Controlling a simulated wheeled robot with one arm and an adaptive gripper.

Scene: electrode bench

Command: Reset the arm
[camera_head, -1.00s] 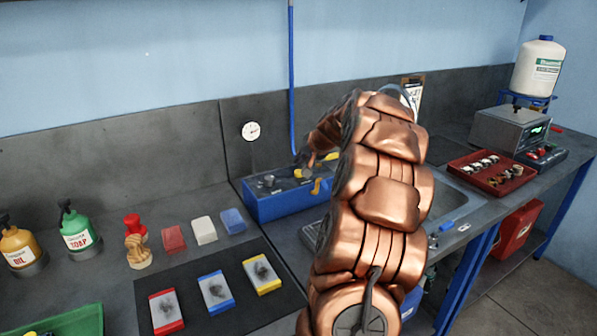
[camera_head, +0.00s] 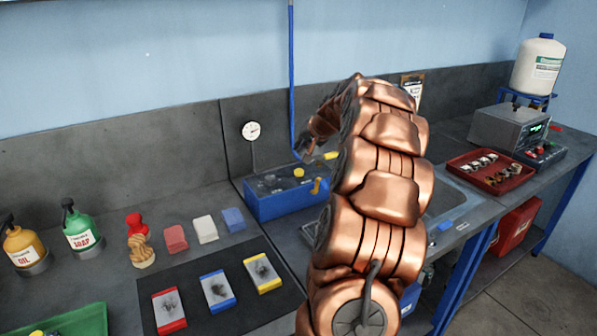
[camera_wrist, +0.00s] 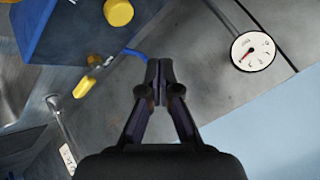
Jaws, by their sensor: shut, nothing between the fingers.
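My gripper (camera_wrist: 159,85) is shut and empty in the wrist view, its two fingertips together in the middle of the picture. In the head view the copper-coloured arm rises in front of the bench and bends over to the left at the top. The gripper end there is small and partly hidden, above the back of a blue box (camera_head: 268,207) with yellow knobs. The blue box also shows at the upper left of the wrist view (camera_wrist: 60,35), apart from the fingertips. The fingers touch nothing that I can see.
A dial gauge (camera_head: 250,131) is on the grey back panel and a blue hose (camera_head: 291,80) hangs down the wall. A sink (camera_head: 452,203) and a red tray (camera_head: 491,181) lie to the right. A dark mat (camera_head: 200,268), sponges and bottles are at the left.

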